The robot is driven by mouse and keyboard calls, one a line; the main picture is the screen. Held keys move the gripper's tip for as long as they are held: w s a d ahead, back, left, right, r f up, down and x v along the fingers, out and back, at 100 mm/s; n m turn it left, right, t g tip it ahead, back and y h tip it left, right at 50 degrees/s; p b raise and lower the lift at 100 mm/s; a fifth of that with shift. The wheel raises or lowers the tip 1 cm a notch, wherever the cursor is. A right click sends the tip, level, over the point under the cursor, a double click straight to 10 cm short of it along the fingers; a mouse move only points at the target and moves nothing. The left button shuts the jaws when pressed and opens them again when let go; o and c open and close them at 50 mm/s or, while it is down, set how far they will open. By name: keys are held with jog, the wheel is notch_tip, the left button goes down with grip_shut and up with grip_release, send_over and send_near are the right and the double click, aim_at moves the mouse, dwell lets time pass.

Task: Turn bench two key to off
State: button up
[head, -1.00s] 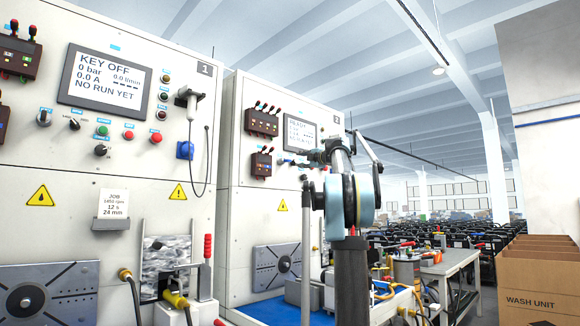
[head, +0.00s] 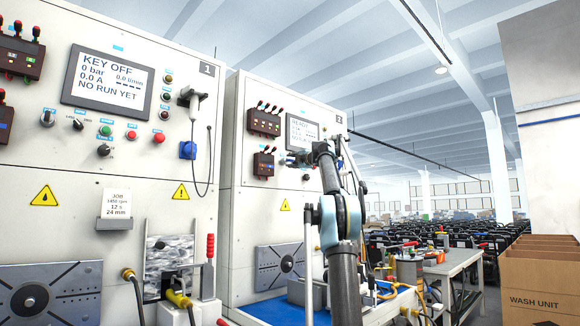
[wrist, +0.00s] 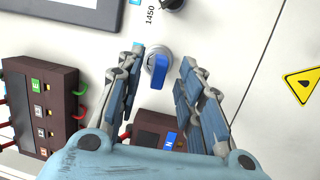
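Bench two (head: 236,190) is the further white cabinet, with a "2" plate and a lit screen (head: 302,131) whose top line appears to read READY. In the wrist view a blue key knob (wrist: 157,70) on a round silver base stands out from the white panel. My gripper (wrist: 162,57) is open, its fingers on either side of the knob with gaps visible on both sides. In the head view my gripper (head: 298,159) is at the panel just below the screen, and my arm hides the key's details.
In the wrist view a brown terminal box (wrist: 40,105) with red and green plugs is at left, and a smaller one (wrist: 155,128) lies beyond the fingers. Bench one (head: 60,170) stands at left, its screen reading KEY OFF. A cardboard box (head: 545,275) is at right.

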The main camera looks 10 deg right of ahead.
jog(key=shift+x, duration=0.9)
grip_shut()
